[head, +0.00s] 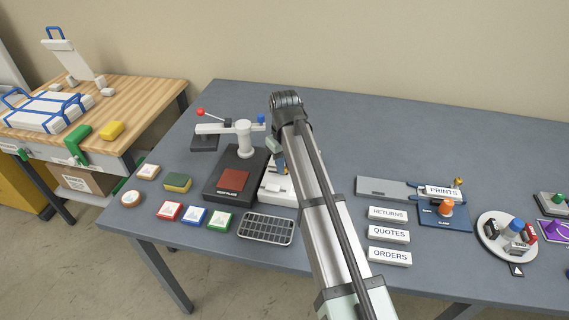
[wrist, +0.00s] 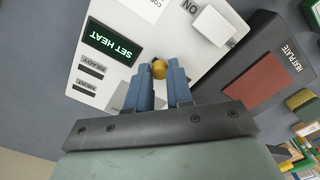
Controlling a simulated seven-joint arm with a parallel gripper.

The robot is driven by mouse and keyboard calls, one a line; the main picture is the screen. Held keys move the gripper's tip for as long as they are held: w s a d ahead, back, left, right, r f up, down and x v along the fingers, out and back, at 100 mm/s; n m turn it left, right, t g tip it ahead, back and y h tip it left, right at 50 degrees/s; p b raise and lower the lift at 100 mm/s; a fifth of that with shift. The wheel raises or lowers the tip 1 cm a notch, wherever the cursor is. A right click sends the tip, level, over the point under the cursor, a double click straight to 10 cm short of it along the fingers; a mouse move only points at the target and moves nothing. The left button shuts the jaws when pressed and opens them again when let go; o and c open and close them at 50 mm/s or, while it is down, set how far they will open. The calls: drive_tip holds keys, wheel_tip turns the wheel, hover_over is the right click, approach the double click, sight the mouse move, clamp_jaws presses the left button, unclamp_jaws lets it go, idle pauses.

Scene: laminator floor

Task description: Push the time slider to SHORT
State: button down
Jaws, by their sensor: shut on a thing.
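A white control unit (head: 283,193) stands beside the heat press on the grey bench, partly hidden by my arm. In the wrist view its white panel (wrist: 120,35) carries a dark display (wrist: 112,45) reading SET HEAT in green. In the head view my gripper (head: 283,167) is over the unit, mostly hidden by the arm. No SHORT mark is readable, and the slider's track is hidden by the fingers.
A white block-shaped switch (wrist: 212,26) is by the ON label. The heat plate (wrist: 255,82) lies to the right in the wrist view. The press (head: 234,178) stands left of the unit, a wire rack (head: 266,229) in front. The bench behind is clear.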

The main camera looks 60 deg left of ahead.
drive_tip(key=shift+s+a, duration=1.6)
drive_tip(key=c, duration=1)
unclamp_jaws()
wheel_tip(320, 180, up, 14)
drive_tip(key=shift+f, duration=0.1)
